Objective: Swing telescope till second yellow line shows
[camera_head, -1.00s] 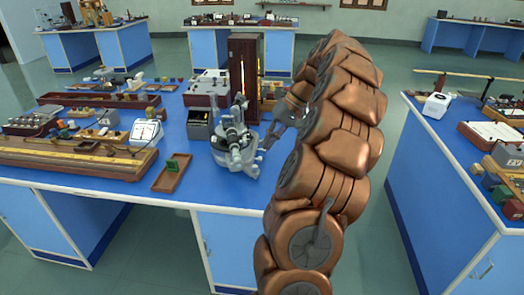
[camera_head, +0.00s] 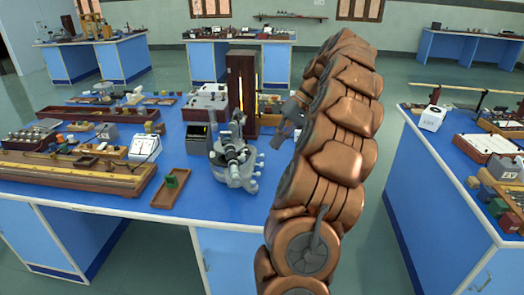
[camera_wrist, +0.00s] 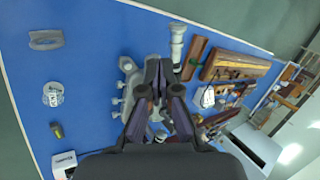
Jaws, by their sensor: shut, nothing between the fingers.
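The grey spectrometer (camera_head: 236,160) stands near the front edge of the blue bench in the head view, with its tubes and knobs visible. The wrist view shows its grey body (camera_wrist: 128,90) partly hidden behind my fingers, and a pale tube (camera_wrist: 177,45) beside them. I cannot tell for sure which tube is the telescope. My gripper (camera_wrist: 157,72) is shut and empty above the instrument; in the head view it (camera_head: 284,130) is to the right of the spectrometer, apart from it. A small dark display box (camera_head: 197,138) shows a faint yellow mark too small to read.
A tall wooden lamp housing (camera_head: 243,85) with a glowing yellow slit stands behind the spectrometer. A small brown tray (camera_head: 170,190) with a green block and a white meter (camera_head: 145,143) lie to the left. A second blue bench (camera_head: 440,185) stands right, across an aisle.

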